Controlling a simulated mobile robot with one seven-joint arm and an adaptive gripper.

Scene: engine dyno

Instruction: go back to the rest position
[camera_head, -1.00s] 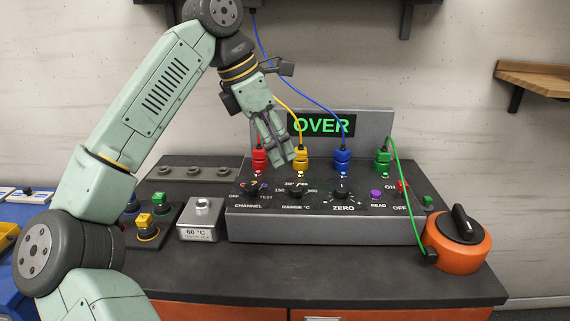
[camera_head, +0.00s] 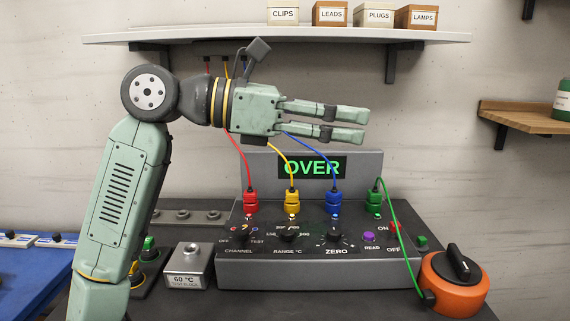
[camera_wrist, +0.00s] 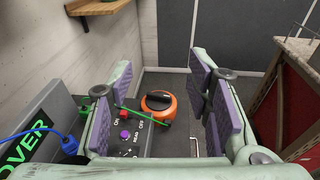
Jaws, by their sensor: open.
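My gripper (camera_head: 364,126) is open and empty, held level above the grey instrument box and pointing right in the head view. It hides part of the wall, and its two fingers show apart in the wrist view (camera_wrist: 208,105). The instrument box (camera_head: 320,268) stands on the dark bench, its display (camera_head: 312,167) reading OVER. Red (camera_head: 250,202), yellow (camera_head: 292,201), blue (camera_head: 334,202) and green (camera_head: 374,202) plugs stand upright in its top. My gripper touches none of them.
A shelf (camera_head: 280,38) with labelled boxes is above my gripper. An orange round device (camera_head: 452,285) with a black handle sits at the bench's right, joined to the green lead. A metal 60 °C block (camera_head: 188,268) stands left of the box. A wooden shelf (camera_head: 520,118) is at right.

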